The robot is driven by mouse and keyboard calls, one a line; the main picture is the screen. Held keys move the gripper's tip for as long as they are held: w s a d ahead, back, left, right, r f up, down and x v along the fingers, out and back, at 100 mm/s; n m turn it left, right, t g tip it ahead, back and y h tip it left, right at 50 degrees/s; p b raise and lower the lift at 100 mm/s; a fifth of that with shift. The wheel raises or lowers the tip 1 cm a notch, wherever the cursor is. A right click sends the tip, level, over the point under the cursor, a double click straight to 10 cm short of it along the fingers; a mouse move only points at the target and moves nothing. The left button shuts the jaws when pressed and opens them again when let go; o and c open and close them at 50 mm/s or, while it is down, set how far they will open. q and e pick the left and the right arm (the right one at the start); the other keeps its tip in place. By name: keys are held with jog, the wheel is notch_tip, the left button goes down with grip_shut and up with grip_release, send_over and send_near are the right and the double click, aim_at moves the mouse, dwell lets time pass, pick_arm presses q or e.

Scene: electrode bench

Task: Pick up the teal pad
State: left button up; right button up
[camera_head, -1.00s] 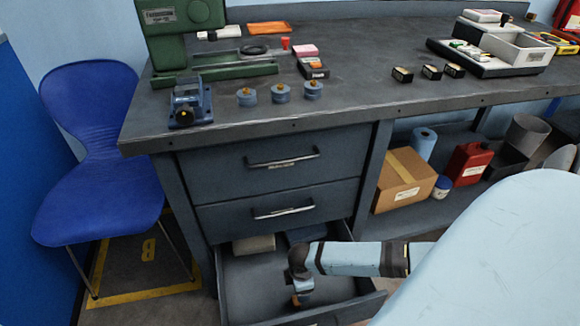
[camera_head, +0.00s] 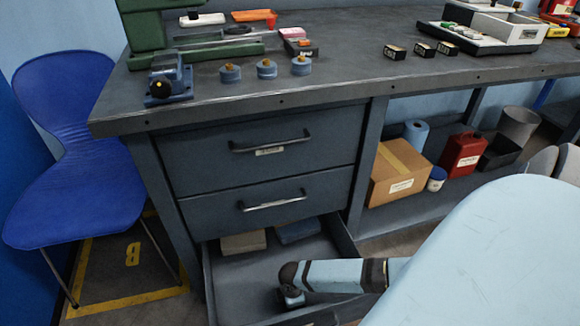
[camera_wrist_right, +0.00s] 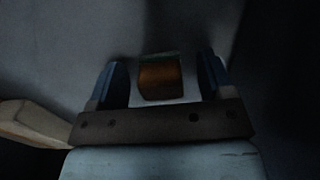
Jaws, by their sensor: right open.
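My right gripper (camera_wrist_right: 162,82) is open inside the pulled-out bottom drawer (camera_head: 210,290). In the wrist view a small orange-brown block with a thin teal-green edge (camera_wrist_right: 160,77) shows between its fingers, with gaps on both sides. It may be the teal pad, but the dim light leaves this unsure. In the head view my right gripper (camera_head: 292,298) is low over the drawer floor, its fingers mostly hidden, and the block cannot be made out there. My left gripper is not in view.
A beige block (camera_head: 243,242) and a dark blue block (camera_head: 297,232) lie at the back of the drawer. The upper drawers (camera_head: 270,205) are shut above. A cardboard box (camera_head: 400,172) stands on the shelf to the right, a blue chair (camera_head: 75,150) at left.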

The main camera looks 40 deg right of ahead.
jog(key=shift+f, duration=0.2)
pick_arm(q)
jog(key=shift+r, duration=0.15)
pick_arm(e)
jog(key=c, duration=1)
jog(key=shift+r+p, duration=0.45)
jog(key=shift+r, duration=0.05)
notch_tip(320, 180, up, 7)
jog(key=p, duration=0.4)
jog(key=shift+w+r, duration=0.1)
jog(key=shift+r, duration=0.05)
pick_arm(q)
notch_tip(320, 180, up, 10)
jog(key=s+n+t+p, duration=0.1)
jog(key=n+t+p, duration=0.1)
jog(key=p, duration=0.3)
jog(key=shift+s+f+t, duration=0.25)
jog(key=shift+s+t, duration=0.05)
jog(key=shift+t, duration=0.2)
pick_arm(e)
notch_tip(320, 180, up, 12)
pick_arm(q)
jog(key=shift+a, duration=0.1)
